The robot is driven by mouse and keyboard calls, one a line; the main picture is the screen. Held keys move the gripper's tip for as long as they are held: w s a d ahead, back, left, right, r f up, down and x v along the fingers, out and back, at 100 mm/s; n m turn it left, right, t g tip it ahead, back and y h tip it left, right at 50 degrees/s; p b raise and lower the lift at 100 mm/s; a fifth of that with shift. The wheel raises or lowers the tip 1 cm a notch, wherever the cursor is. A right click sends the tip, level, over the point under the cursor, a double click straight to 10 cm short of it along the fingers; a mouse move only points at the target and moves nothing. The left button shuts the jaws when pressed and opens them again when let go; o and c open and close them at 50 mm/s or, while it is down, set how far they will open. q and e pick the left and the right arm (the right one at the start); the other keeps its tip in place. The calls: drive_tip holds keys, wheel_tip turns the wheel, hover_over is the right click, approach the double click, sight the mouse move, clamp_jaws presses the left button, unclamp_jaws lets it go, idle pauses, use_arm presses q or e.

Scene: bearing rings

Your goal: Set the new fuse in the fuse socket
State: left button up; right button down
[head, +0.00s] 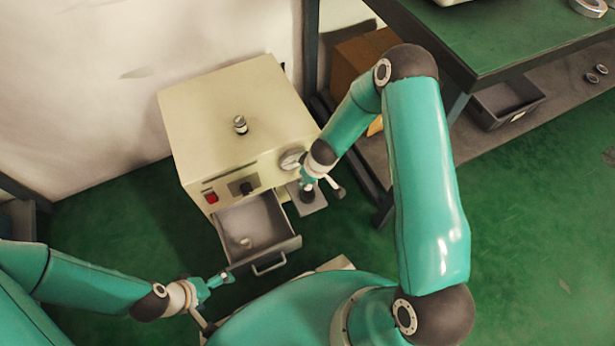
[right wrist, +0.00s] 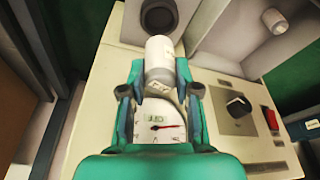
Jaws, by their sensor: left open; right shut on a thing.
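The cream machine (head: 225,100) has a small ledge at its front right with a dark round fuse socket (head: 309,200). The socket also shows at the top of the right wrist view (right wrist: 159,16). My right gripper (right wrist: 161,90) is shut on a white cylindrical fuse (right wrist: 160,54) with printed marks. The fuse's far end points toward the socket and looks apart from it; the exact gap is hard to tell. Another small white fuse (head: 245,242) lies in the open drawer (head: 262,222). My left gripper (head: 217,281) is open and empty, left of the drawer front.
The machine's front carries a gauge (head: 291,159), a black knob (head: 247,188) and a red switch (head: 211,198). A small metal cylinder (head: 240,125) stands on top. A green-topped bench (head: 500,40) with a grey bin (head: 507,103) below stands at right. The green floor between is clear.

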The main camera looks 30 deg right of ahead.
drive_tip(key=shift+f+b, duration=2.6)
drive_tip(key=shift+b, duration=0.25)
drive_tip(key=shift+s, duration=0.1)
drive_tip(key=shift+r+p, duration=0.1)
drive_tip(key=shift+p, duration=0.5)
drive_tip(key=shift+f+b, duration=0.4)
drive_tip(key=shift+f, duration=0.2)
drive_tip(key=c, duration=1.1)
unclamp_jaws()
drive_tip(key=p+v, duration=0.9)
drive_tip(key=v, duration=0.2)
